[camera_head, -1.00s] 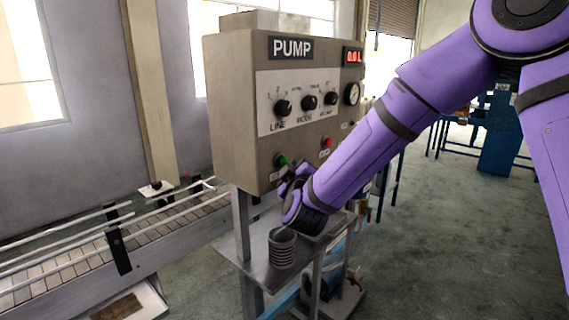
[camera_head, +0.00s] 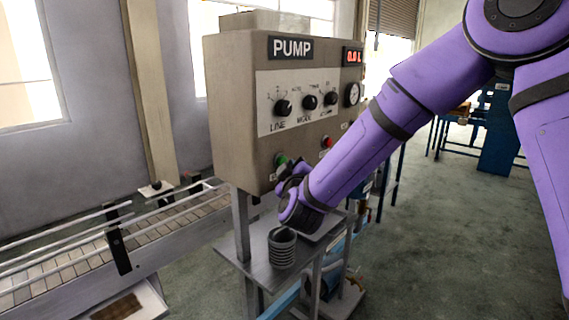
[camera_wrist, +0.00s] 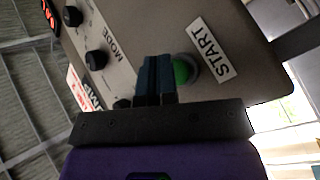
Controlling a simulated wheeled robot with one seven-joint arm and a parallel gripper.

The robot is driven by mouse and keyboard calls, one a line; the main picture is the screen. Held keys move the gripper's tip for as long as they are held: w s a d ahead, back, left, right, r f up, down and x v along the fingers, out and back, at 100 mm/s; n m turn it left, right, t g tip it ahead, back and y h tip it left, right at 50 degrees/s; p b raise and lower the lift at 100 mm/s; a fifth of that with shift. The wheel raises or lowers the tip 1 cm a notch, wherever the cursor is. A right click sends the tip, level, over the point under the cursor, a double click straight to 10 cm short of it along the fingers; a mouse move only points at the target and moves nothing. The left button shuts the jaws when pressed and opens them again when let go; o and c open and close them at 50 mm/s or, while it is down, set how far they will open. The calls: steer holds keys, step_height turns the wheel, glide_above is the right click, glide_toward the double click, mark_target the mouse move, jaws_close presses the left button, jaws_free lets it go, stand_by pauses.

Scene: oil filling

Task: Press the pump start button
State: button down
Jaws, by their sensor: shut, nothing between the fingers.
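The pump control box (camera_head: 230,110) is a beige cabinet with a PUMP sign and a red display. The green start button (camera_head: 281,160) sits low on its front, and a red button (camera_head: 327,142) is to its right. In the wrist view the green button (camera_wrist: 183,70) is beside the START label (camera_wrist: 210,50). My gripper (camera_wrist: 157,62) is shut and empty, its fingertips just left of the green button and partly overlapping it in the picture. I cannot tell whether they touch it. In the head view my gripper (camera_head: 287,178) is just below the button.
Three black knobs, one being the mode knob (camera_head: 310,102), and a gauge (camera_head: 352,94) are higher on the box. A ribbed metal cup (camera_head: 282,250) stands on the shelf (camera_head: 252,262) below my gripper. A conveyor (camera_head: 150,228) runs at the left.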

steer(key=shift+w+a, duration=0.3)
steer(key=shift+a, duration=0.15)
stand_by(0.8)
stand_by(0.3)
steer(key=shift+s+d, duration=0.6)
steer(key=shift+d, duration=0.15)
steer(key=shift+s+d, duration=0.8)
steer(key=shift+d, duration=0.2)
steer(key=shift+s+d, duration=0.75)
steer(key=shift+d, duration=0.2)
